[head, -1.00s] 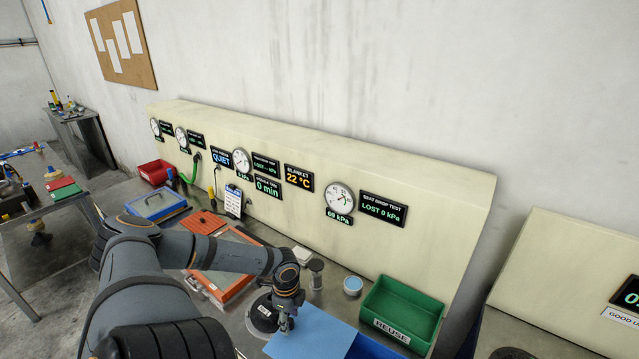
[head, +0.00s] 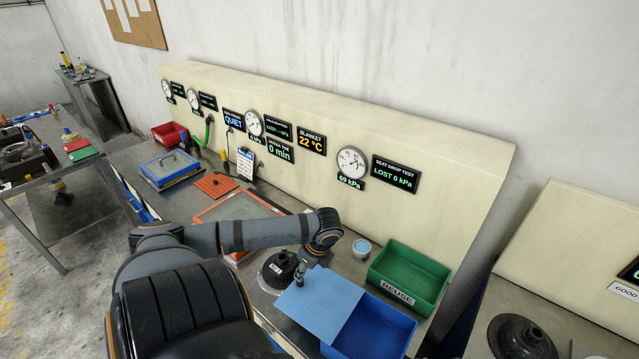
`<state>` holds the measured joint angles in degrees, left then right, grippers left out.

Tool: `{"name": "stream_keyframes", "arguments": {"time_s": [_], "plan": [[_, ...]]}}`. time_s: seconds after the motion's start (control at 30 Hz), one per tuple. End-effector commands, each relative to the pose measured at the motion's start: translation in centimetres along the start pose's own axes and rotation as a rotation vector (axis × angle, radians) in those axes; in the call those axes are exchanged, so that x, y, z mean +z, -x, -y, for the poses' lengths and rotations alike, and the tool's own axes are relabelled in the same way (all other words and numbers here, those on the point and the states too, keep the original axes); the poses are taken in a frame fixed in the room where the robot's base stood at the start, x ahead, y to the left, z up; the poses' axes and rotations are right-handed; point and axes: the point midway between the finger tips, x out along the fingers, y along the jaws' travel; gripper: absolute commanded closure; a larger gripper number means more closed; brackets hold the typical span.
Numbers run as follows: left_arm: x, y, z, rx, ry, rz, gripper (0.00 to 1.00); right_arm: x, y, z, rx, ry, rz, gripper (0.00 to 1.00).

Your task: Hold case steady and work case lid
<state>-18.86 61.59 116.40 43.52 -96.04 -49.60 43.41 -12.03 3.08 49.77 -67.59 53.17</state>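A blue open-topped case (head: 385,333) stands at the front right of the bench. A flat light-blue lid (head: 325,308) covers its left part and reaches out past its left side. The right part of the case is open and looks empty. The arm coming in from the left ends in my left gripper (head: 299,277), which points down at the lid's upper left part. Its fingertips are close together and small, so I cannot tell whether they grip anything there. My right gripper is not in view.
A black suction cup (head: 279,269) stands just left of the lid. A green REUSE bin (head: 408,275) is behind the case, with a small light-blue-topped pot (head: 361,248) beside it. A sloped gauge panel (head: 440,150) bounds the bench at the back. An orange-framed tray (head: 235,207) lies left.

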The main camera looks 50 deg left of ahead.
Motion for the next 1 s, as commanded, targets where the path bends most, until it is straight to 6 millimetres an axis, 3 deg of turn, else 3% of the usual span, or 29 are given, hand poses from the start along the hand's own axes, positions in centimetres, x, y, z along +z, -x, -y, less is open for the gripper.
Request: {"name": "stream_keyframes", "arguments": {"time_s": [0.4,0.8,1.0], "plan": [[0.0,-5.5,0.0,0.002,0.003,-0.002,0.63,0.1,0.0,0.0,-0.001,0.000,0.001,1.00],[0.0,-6.3,-0.1,0.001,-0.001,-0.001,0.63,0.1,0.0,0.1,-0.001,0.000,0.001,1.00],[0.0,-6.3,-0.1,0.001,-0.001,-0.001,0.89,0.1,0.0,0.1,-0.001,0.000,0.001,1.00]]}}
